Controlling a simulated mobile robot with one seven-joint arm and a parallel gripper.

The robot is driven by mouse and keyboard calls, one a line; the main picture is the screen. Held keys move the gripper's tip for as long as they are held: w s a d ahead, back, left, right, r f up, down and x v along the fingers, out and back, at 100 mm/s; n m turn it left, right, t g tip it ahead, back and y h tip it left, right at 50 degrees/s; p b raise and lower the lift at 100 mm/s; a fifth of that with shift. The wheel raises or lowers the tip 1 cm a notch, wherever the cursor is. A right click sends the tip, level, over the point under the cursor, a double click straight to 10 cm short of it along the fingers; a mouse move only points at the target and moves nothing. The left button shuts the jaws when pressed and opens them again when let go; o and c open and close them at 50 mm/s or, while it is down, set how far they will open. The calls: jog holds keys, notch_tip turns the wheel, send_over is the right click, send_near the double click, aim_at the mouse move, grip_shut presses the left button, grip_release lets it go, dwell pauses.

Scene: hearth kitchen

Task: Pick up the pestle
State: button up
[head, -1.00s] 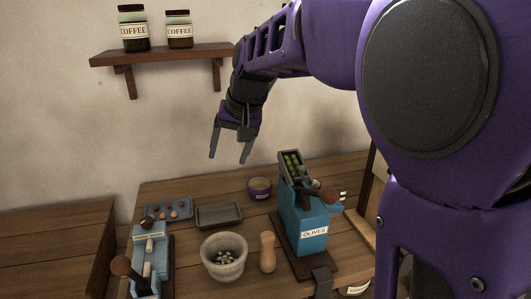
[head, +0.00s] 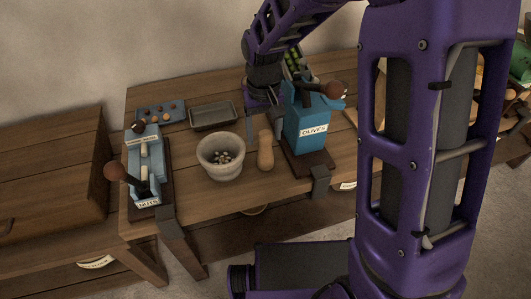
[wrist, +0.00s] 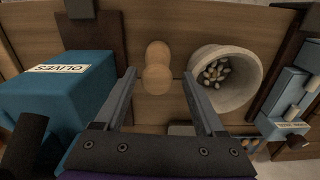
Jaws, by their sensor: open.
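The pestle (head: 265,150) is a light wooden piece with a narrowed waist. It stands on the table between the stone mortar (head: 221,158) and the blue olives machine (head: 308,118). In the wrist view the pestle (wrist: 157,68) lies in the gap between the fingers, beyond their tips. My gripper (wrist: 159,76) is open and empty, with one finger towards the olives machine and the other close to the mortar's rim (wrist: 196,62). In the head view my gripper is behind the pestle, partly hidden by the olives machine.
The mortar holds several pale nuts. A blue nuts machine (head: 147,170) with a brown knob is clamped at the left. A grey tray (head: 213,115) and a blue tray with small round items (head: 161,113) lie at the back. Little room separates mortar, pestle and olives machine.

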aim_at(265, 150)
jog(key=shift+w+d+f+b, duration=0.1)
jog(key=shift+f+b, duration=0.1)
jog(key=shift+f, duration=1.55)
jog(key=shift+w+d+f+b, duration=0.1)
jog(key=shift+f+b, duration=0.05)
jog(key=shift+f, duration=1.55)
grip_shut()
